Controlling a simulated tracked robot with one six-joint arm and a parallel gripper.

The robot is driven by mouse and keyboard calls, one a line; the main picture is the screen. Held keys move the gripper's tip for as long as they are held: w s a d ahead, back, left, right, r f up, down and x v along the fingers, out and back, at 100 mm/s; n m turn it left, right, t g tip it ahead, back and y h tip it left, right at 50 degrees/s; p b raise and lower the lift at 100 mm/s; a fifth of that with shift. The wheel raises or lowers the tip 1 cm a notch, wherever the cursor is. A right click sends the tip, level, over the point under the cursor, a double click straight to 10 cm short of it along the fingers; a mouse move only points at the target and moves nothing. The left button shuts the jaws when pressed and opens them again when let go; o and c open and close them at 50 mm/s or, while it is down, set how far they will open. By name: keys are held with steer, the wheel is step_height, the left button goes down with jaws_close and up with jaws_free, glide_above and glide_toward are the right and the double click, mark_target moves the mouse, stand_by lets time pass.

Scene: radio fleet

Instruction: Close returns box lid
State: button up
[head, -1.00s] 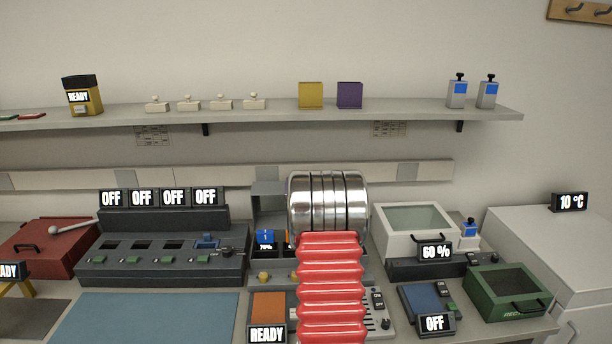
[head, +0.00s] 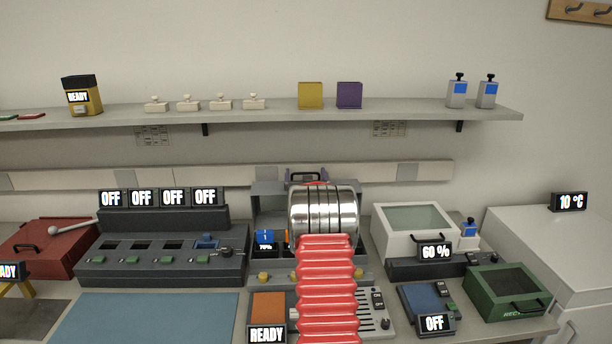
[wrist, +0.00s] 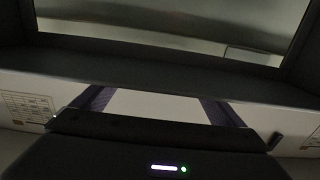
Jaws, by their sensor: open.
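No box in the head view carries a readable returns label, so I cannot tell which one is the returns box. A grey open-fronted housing (head: 268,188) stands at the back centre, partly hidden by my arm. My gripper (head: 305,177) shows just above my arm's metal wrist, in front of the wall below the shelf. In the wrist view, my gripper (wrist: 155,100) is open, its two dark purplish fingers apart with only pale background between them. A dark frame (wrist: 170,52) around a shiny grey area lies across the view beyond the fingers; I cannot tell whether they touch it.
A closed red box (head: 45,250) stands at the left. A white box with a glass top (head: 390,245) and a green box (head: 482,305) stand at the right. A long shelf (head: 280,112) crosses above my gripper. A blue mat (head: 145,318) lies clear at front left.

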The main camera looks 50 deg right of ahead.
steer(key=c, duration=1.2)
steer(key=shift+s, duration=0.1)
steer(key=shift+c, duration=0.2)
